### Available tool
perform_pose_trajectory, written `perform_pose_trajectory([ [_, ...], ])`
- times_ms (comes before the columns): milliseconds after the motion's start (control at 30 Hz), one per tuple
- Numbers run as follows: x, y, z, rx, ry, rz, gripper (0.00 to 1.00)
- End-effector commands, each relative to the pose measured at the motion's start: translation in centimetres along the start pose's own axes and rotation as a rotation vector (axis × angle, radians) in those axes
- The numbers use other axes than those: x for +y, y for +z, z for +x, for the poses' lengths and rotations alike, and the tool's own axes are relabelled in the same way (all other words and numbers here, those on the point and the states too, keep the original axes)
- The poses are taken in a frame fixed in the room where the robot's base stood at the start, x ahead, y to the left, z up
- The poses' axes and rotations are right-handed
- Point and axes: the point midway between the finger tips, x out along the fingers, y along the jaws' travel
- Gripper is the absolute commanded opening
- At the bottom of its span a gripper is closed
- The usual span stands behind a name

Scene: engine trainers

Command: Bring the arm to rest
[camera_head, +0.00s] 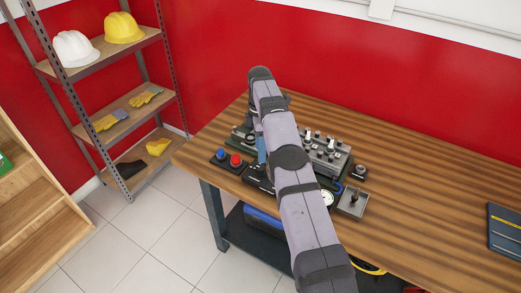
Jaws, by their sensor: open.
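My arm (289,158) rises from the bottom of the head view and reaches over the workbench (420,180). Its elbow is near the red wall, at the top. The far part of the arm folds down behind the upper link, over the engine trainer (327,150). My gripper (262,160) shows only in part at the left side of the arm, above the bench's front left. It is open, and I see nothing held in it. Its fingertips are mostly hidden, so I cannot tell how far they are from the trainer.
A box with a blue and a red button (228,161) sits at the bench's left edge. A gauge (327,198) and a small plate with a lever (352,202) are right of the arm. A dark blue panel (505,231) lies far right. Shelves (125,105) stand left.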

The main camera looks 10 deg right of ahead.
Motion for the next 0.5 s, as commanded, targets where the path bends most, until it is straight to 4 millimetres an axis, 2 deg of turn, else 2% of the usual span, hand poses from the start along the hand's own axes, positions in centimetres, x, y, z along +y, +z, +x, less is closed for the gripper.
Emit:
perform_pose_trajectory([
  [500, -0.13, -0.06, -0.32, 0.0, 0.001, 0.026, 0.46],
])
